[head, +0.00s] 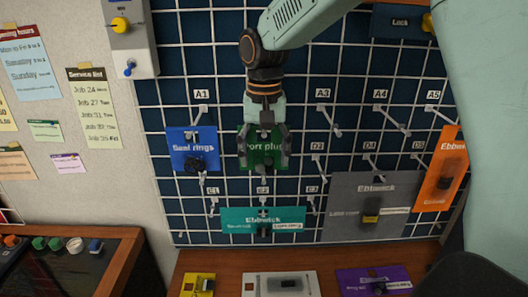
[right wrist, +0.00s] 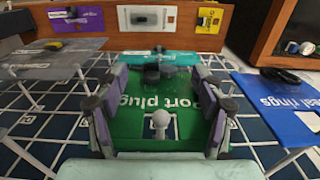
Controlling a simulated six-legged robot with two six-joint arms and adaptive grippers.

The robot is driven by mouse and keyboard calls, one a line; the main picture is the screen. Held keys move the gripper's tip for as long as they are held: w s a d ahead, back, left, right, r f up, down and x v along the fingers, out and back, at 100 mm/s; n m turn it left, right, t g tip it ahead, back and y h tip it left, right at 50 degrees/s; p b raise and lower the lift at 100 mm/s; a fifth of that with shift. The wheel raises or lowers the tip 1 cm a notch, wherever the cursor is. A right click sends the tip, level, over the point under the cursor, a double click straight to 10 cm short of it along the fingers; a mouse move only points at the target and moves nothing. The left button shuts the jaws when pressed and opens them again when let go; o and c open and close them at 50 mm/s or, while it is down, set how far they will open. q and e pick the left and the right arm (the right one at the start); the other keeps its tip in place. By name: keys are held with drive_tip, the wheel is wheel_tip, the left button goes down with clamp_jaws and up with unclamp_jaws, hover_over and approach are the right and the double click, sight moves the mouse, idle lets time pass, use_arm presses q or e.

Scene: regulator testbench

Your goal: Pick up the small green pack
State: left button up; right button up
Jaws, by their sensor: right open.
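The small green pack (head: 262,157), lettered "ort plug" where it shows, hangs on the blue grid board under the second hook place of the top row. My right gripper (head: 264,166) is in front of it, pointing down the board, with a finger at each side. In the right wrist view the green pack (right wrist: 130,128) lies between the open fingers of the gripper (right wrist: 160,88). A pale round hook tip (right wrist: 160,122) stands in front of the pack's face, and a dark part shows at its far end. I cannot tell if the fingers touch it. My left gripper is not in view.
A blue "Seal rings" pack (head: 178,145) hangs close at the left. A teal pack (head: 236,220) hangs below, a grey one (head: 345,190) and an orange one (head: 450,150) at the right. Bare hooks stick out between. Yellow, white and purple packs lie on the shelf below.

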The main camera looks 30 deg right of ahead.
drive_tip(key=shift+f, duration=0.3)
drive_tip(key=shift+w+d+f, duration=0.1)
drive_tip(key=shift+c, duration=0.8)
drive_tip(key=c, duration=1.1)
drive_tip(key=shift+r, duration=0.85)
drive_tip(key=shift+s+a, duration=0.2)
drive_tip(key=shift+s+a, duration=0.3)
drive_tip(key=shift+s, duration=0.2)
